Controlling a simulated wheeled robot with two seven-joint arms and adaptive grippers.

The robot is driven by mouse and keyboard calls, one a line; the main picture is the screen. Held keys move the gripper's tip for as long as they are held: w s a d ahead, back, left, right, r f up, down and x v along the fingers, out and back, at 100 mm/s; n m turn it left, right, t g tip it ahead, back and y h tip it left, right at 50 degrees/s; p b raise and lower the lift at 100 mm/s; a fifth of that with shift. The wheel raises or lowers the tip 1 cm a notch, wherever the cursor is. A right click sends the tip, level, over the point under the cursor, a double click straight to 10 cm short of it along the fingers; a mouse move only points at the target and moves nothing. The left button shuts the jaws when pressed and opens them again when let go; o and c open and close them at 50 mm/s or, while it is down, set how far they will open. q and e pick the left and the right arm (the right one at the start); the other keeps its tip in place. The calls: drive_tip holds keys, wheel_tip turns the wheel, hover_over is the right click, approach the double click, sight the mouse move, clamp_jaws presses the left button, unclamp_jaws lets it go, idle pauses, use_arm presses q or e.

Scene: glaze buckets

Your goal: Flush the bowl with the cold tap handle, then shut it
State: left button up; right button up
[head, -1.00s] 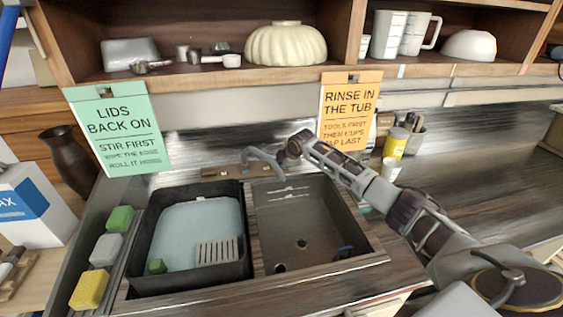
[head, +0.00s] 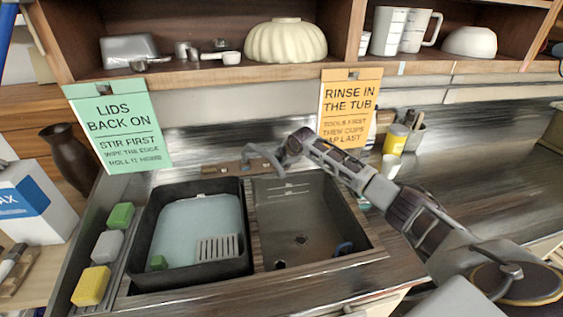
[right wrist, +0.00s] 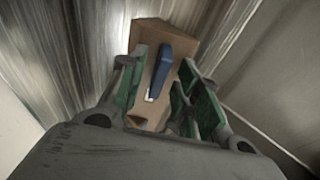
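The cold tap handle, a blue lever (right wrist: 163,66), stands on a light brown wooden block (right wrist: 181,37) in the right wrist view. My right gripper (right wrist: 160,75) is open, its green-padded fingers on either side of the lever with gaps showing. In the head view my right gripper (head: 266,155) is at the tap's wooden mount (head: 222,170) behind the sink; the blue lever cannot be made out there. The dark right-hand basin (head: 300,215), probably the bowl, looks empty of standing water, and I see no stream. My left gripper is not in view.
A black tub of pale water (head: 245,265) fills the left basin. Sponges (head: 92,285) line its left side. A yellow-labelled jar (head: 396,140) stands right. The right counter is mostly clear.

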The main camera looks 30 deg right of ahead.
drive_tip(key=v, duration=0.7)
idle(0.5)
drive_tip(key=shift+s+r, duration=0.1)
drive_tip(key=shift+r, duration=0.05)
idle(0.4)
